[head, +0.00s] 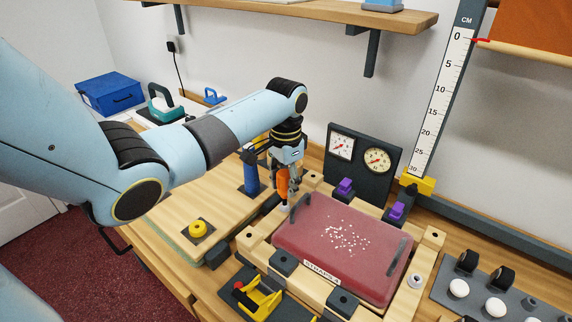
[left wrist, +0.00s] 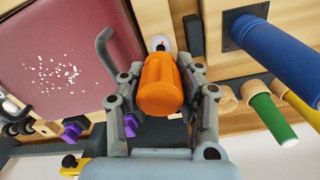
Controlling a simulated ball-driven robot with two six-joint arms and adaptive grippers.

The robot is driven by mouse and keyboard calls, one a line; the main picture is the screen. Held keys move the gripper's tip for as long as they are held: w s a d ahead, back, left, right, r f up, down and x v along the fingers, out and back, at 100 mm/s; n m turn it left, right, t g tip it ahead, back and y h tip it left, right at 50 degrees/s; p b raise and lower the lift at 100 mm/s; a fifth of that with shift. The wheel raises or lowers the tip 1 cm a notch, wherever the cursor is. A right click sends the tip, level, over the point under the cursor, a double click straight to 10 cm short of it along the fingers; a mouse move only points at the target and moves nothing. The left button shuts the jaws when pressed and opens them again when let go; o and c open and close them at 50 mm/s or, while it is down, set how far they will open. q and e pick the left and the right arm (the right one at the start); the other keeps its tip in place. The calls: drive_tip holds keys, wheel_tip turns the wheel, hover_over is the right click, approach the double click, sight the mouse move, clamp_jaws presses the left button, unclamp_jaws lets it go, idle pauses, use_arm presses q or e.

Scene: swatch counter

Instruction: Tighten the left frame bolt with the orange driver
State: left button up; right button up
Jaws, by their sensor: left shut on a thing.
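My left gripper (head: 290,190) is shut on the orange driver (head: 282,180). In the left wrist view the driver's orange handle (left wrist: 160,85) sits between the two fingers. The driver points down at the left back part of the wooden frame (head: 256,246). A pale round piece (left wrist: 158,42) shows just beyond the handle, likely the left frame bolt or its seat. I cannot tell whether the driver's tip touches it. A silver bolt (head: 415,281) stands at the frame's right side. My right gripper is not in view.
A dark red panel (head: 330,270) with grey handles lies in the frame. Purple clamps (head: 397,211) and a two-dial gauge stand (head: 362,163) are behind it. A blue post (head: 251,178) stands close left of the gripper. A yellow knob (head: 198,228) is on the board at left.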

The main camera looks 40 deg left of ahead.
use_arm(q)
drive_tip(key=m, duration=0.7)
drive_tip(key=shift+s+d, duration=0.1)
drive_tip(key=m, duration=0.3)
drive_tip(key=shift+m, duration=0.4)
drive_tip(key=m, duration=0.3)
drive_tip(key=shift+s+m, duration=0.1)
drive_tip(key=shift+m, duration=0.2)
drive_tip(key=o, duration=0.8)
drive_tip(key=shift+o, duration=0.2)
drive_tip(key=n, duration=0.5)
drive_tip(key=shift+n, duration=0.4)
drive_tip(key=n, duration=0.7)
drive_tip(key=shift+w, duration=0.2)
drive_tip(key=shift+n, duration=1)
